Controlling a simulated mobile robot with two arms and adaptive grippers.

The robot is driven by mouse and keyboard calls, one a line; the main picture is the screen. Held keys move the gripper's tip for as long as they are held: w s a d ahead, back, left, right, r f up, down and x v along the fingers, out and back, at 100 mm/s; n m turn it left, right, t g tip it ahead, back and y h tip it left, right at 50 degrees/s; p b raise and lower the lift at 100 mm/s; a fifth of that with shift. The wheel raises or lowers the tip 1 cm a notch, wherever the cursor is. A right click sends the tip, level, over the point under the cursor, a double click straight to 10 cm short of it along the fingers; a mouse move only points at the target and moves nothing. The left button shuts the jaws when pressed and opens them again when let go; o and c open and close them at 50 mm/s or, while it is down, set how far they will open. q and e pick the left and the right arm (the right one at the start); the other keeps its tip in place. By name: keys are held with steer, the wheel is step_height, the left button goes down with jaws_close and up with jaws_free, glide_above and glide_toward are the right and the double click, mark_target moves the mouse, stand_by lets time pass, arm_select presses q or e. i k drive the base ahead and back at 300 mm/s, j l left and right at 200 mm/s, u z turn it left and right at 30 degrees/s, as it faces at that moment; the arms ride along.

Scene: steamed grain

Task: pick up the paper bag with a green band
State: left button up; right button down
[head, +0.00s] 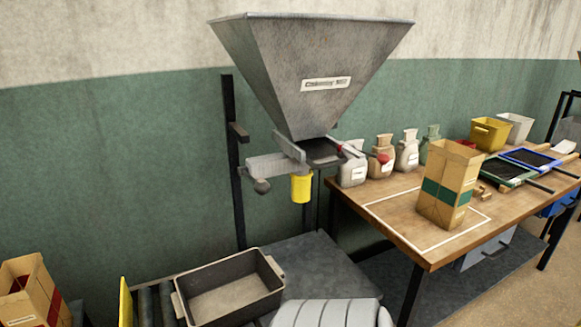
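The paper bag with a green band (462,168) stands upright on the wooden table (405,236) in the head view, right of the middle. It is tan, open at the top, with a dark green stripe around its middle and a small label low on one side. It stands at a white outline painted on the table top. Neither of my grippers shows in the head view.
A metal hopper (310,60) hangs left. A grey tub (228,295) and red-banded paper bag (28,290) are lower left.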

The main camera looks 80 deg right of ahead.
mark_target(451, 169)
steer(key=z, duration=3.45)
steer(key=i+l, duration=0.6)
steer(key=l, duration=0.25)
steer(key=i+l, duration=0.3)
steer(key=l+u, duration=0.05)
steer(key=l, duration=0.05)
